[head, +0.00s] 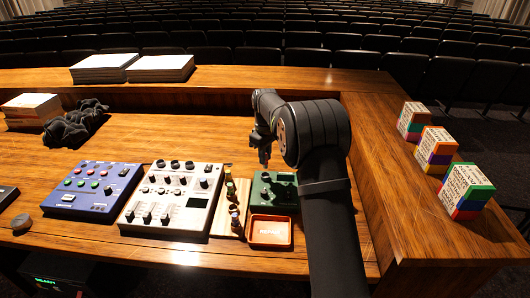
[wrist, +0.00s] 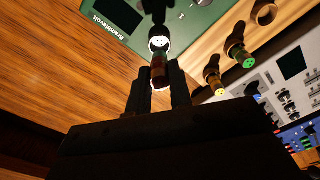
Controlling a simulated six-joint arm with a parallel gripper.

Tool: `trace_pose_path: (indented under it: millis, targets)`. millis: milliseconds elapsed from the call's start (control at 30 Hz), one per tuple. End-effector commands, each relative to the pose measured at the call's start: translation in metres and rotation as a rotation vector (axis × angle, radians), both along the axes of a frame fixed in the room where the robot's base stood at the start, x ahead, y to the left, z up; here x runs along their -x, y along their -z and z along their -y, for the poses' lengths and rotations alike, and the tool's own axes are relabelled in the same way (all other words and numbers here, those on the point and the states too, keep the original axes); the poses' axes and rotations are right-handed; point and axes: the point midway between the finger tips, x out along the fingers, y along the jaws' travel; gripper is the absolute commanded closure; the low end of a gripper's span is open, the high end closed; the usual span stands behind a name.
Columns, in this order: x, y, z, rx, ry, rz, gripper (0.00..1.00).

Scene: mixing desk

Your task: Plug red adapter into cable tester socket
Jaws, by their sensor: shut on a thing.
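The green cable tester (head: 284,190) lies on the desk below my gripper (head: 265,160); it also shows at the top of the wrist view (wrist: 110,20). My gripper (wrist: 158,90) is shut on the red adapter (wrist: 158,68), which shows as a red-banded cylinder between the fingertips. A pale round end of the adapter faces the tester's side in the wrist view. A dark part on the tester lies just beyond it. I cannot tell whether the adapter touches the tester. In the head view the adapter is too small to make out.
A wooden rack (head: 226,221) with several other adapters stands left of the tester, with an empty hole (wrist: 265,14). A red tray (head: 269,231) lies in front. A white mixer (head: 187,205) and blue mixer (head: 92,190) are further left. Colored cubes (head: 466,187) line the right ledge.

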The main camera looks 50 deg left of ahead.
Motion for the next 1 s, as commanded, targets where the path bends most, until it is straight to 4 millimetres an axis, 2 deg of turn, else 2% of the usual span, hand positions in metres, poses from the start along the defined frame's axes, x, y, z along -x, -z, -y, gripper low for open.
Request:
trace_pose_path:
  millis: [200,400,1000]
  targets:
    - [0.0,0.023,0.0,0.0,0.0,-0.001,1.0]
    - [0.0,0.034,0.0,-0.001,-0.001,0.0,1.0]
    - [0.0,0.037,0.0,-0.002,-0.001,0.001,1.0]
